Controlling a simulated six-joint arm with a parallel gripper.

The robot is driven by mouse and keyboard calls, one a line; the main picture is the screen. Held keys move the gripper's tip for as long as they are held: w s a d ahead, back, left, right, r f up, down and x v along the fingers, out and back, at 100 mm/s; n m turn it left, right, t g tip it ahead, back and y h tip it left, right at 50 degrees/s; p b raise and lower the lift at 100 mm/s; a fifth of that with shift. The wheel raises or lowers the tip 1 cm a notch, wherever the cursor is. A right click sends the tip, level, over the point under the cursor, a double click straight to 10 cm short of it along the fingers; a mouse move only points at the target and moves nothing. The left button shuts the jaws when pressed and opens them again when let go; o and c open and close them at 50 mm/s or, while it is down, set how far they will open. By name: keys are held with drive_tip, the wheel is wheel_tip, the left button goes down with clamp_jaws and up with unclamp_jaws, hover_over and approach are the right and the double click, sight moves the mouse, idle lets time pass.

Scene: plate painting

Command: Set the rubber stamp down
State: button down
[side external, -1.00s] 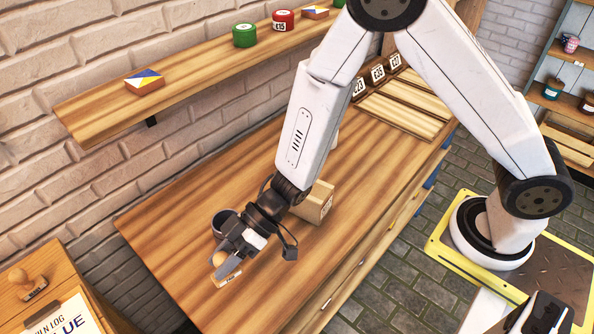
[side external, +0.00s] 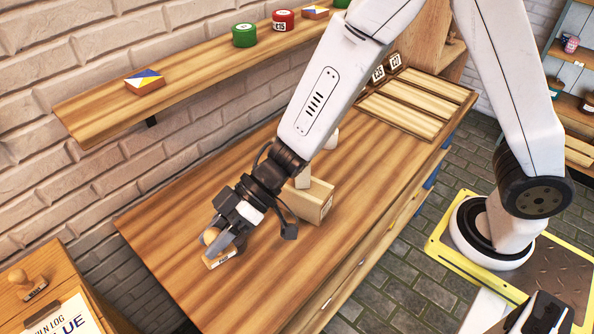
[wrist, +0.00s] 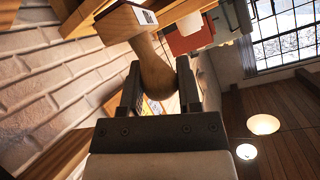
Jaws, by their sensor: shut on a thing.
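The rubber stamp has a rounded wooden handle and a wooden block base (side external: 219,260) with a small dark-lettered label. My gripper (side external: 222,241) is shut on its handle near the left end of the workbench (side external: 165,225). In the wrist view the handle (wrist: 153,68) is between the two dark fingers of my gripper (wrist: 158,88), with the block (wrist: 122,22) beyond them. In the side view the stamp is over the bench top; whether its base touches the wood cannot be told. Its underside is hidden there.
Another stamp (side external: 28,284) and a log sheet (side external: 65,318) are on the cabinet at lower left. A wall shelf (side external: 190,75) runs above. The bench's near left part is clear.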

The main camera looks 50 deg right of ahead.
sight(212, 230)
wheel_tip(212, 230, up, 4)
drive_tip(key=shift+f, duration=0.25)
drive_tip(key=shift+w+d+r, duration=0.1)
drive_tip(key=shift+r, duration=0.2)
drive_tip(key=w+d+m+t+h, duration=0.3)
drive_tip(key=w+d+m+t, duration=0.3)
drive_tip(key=d, duration=0.7)
drive_tip(key=w+d+m+t+h, duration=0.3)
drive_tip(key=w+d+m, duration=0.2)
drive_tip(key=w+d, duration=0.6)
drive_tip(key=s+d+m+t+h, duration=0.1)
drive_tip(key=s+d+m+h, duration=0.15)
drive_tip(key=d, duration=0.75)
drive_tip(key=s+d+m+t+h, duration=0.1)
drive_tip(key=d+m+h, duration=0.3)
drive_tip(key=d, duration=0.7)
drive_tip(key=s+d+m+g+h, duration=0.2)
drive_tip(key=s+d+m+h, duration=0.2)
drive_tip(key=s+d, duration=0.5)
drive_tip(key=s+d+m+g+h, duration=0.2)
drive_tip(key=s+d+m+h, duration=0.25)
drive_tip(key=d, duration=0.75)
wheel_tip(212, 230, down, 13)
drive_tip(key=shift+n, duration=0.4)
